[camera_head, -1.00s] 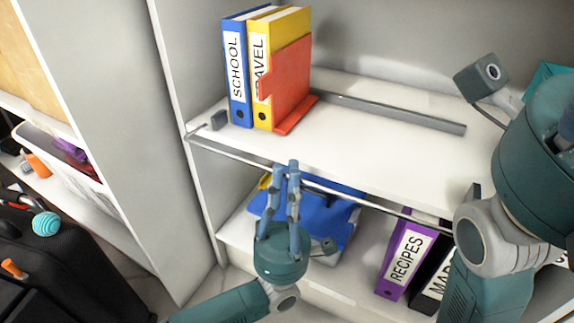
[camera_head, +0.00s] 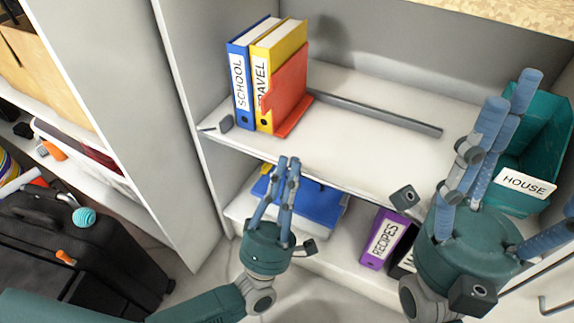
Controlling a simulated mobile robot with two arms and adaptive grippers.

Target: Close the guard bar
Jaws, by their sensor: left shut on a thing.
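The guard bar (camera_head: 208,129) belongs to the front of the upper white shelf (camera_head: 330,140). Only a short dark piece shows clearly at the shelf's left front corner. The rest is hard to tell from the shelf edge. My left gripper (camera_head: 289,160) is in front of this edge, pointing up, with its fingers close together. It is shut on a thin part at the edge, seemingly the bar, which the fingers hide. My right gripper (camera_head: 538,145) is open and empty, its fingers spread in front of the right end of the shelf.
A blue SCHOOL binder (camera_head: 239,88), a yellow TRAVEL binder (camera_head: 263,85) and a red bookend (camera_head: 290,90) stand on the shelf. A grey rail (camera_head: 380,115) lies behind. A teal HOUSE bin (camera_head: 548,130) is at right. Below are a blue item (camera_head: 312,205) and a purple RECIPES binder (camera_head: 380,242).

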